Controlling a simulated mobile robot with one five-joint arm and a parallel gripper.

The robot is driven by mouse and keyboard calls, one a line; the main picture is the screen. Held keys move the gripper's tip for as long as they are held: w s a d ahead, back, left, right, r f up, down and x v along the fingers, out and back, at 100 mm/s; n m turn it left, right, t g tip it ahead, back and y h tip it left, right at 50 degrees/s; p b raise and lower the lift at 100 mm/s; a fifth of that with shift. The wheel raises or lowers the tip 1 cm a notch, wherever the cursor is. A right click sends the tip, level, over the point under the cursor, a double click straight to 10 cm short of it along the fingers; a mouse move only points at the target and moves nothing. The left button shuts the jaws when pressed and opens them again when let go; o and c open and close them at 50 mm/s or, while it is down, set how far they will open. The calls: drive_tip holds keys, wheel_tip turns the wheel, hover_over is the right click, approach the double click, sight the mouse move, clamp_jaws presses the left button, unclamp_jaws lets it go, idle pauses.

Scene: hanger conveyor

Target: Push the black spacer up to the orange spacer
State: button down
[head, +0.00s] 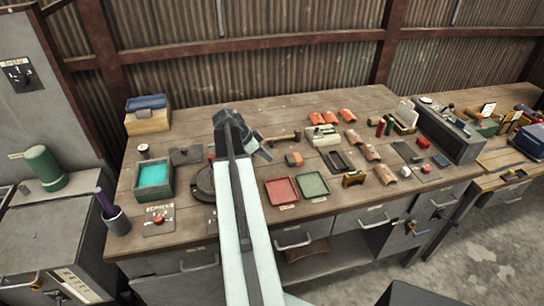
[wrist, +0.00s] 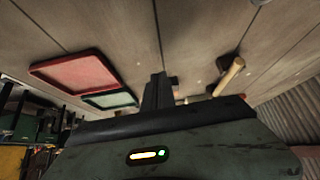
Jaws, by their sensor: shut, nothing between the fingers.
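A small orange block (head: 294,159), which looks like the orange spacer, lies on the workbench just right of my gripper. My gripper (head: 267,153) is shut and empty, low over the bench behind the red tray, with a gap to the orange block. In the wrist view my closed fingers (wrist: 158,78) stand in the middle. A small dark block (wrist: 173,82) shows partly behind them; I cannot tell which spacer it is. I cannot clearly pick out the black spacer in the head view; it may be hidden by my gripper.
A red tray (head: 282,190) and a green tray (head: 312,185) lie in front of the orange block. A hammer with a wooden handle (head: 284,137) lies behind it. A teal-filled bin (head: 154,175) stands left, and several orange curved pieces lie right.

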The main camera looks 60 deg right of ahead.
sight(293, 158)
drive_tip(key=s+d, duration=0.4)
drive_tip(key=s, duration=0.1)
drive_tip(key=s+d+f+b, duration=0.1)
drive_tip(key=s+d, duration=0.1)
drive_tip(key=shift+s+d, duration=0.15)
drive_tip(key=shift+d, duration=0.25)
drive_tip(key=shift+f+b, duration=0.3)
drive_tip(key=shift+a, duration=0.3)
